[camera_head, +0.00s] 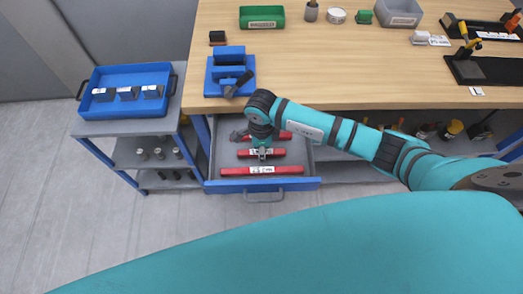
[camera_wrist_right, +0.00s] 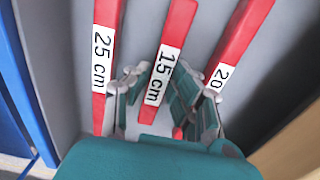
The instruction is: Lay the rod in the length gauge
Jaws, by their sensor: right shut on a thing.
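Three red rods with white labels lie in the open grey drawer. The 25 cm rod (camera_head: 262,170) is nearest the drawer front. The 15 cm rod (camera_head: 246,154) lies in the middle, and the rod marked 20 (camera_wrist_right: 238,42) is farthest back. My right gripper (camera_head: 262,153) reaches down into the drawer and is shut on the 15 cm rod, which shows between its fingers in the right wrist view (camera_wrist_right: 165,60). A blue stepped fixture (camera_head: 229,73), perhaps the length gauge, stands on the table above the drawer. My left gripper is not in view.
The drawer front (camera_head: 300,184) sticks out below the wooden table (camera_head: 320,70). A green bin (camera_head: 262,16) and a grey bin (camera_head: 398,12) stand at the table's back.

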